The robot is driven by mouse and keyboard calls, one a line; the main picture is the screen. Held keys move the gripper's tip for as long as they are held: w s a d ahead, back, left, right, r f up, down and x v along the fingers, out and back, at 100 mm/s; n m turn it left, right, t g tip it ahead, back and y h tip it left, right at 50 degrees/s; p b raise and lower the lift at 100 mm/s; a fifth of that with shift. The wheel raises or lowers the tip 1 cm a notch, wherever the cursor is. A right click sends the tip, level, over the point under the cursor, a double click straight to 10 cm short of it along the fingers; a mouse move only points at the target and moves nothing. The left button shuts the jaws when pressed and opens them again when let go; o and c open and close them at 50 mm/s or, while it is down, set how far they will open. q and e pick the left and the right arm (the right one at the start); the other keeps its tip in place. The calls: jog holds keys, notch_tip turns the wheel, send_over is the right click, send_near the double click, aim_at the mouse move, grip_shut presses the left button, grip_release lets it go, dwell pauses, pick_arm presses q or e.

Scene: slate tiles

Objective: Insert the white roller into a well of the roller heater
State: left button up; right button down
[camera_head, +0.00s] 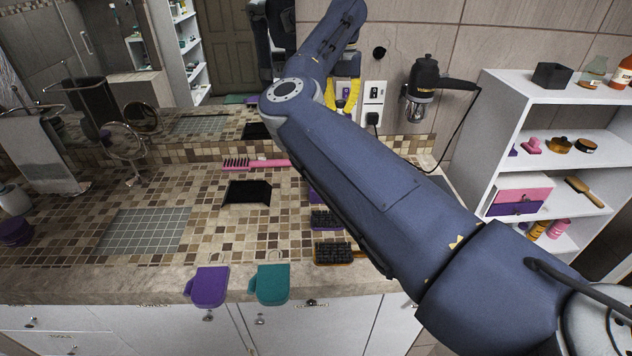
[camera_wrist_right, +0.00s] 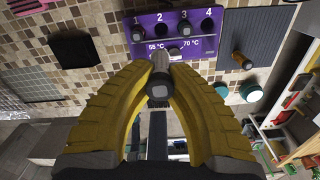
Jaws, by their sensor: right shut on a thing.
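The white roller (camera_wrist_right: 160,67) shows as a pale, greyish cylinder with a dark end, between the yellow fingertips of my right gripper (camera_wrist_right: 160,80). The gripper is shut on it. The roller heater (camera_wrist_right: 145,52) is a purple panel at the top of the right wrist view, with wells numbered 1 to 4. The roller's far end overlaps the panel's lower part, below the wells; I cannot tell if they touch. In the head view my right arm hides most of the heater; a purple sliver (camera_head: 313,195) shows beside it. My left gripper is not in view.
Two dark-bristled brushes (camera_head: 326,219) (camera_head: 333,252) lie nearer the front edge. Purple (camera_head: 208,287) and teal (camera_head: 270,285) mitts hang there. A white shelf (camera_head: 502,125) stands right.

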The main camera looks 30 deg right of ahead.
jog(key=shift+f, duration=0.1)
jog(key=shift+d+f+m, duration=0.1)
jog(key=shift+f+m, duration=0.2)
jog(key=shift+f, duration=0.05)
notch_tip(320, 180, down, 19)
jog(key=shift+f, duration=0.1)
dwell(0.3)
jog(key=shift+f, duration=0.1)
jog(key=c, duration=1.7)
grip_release()
notch_tip(320, 180, up, 12)
jog(key=shift+r, duration=0.15)
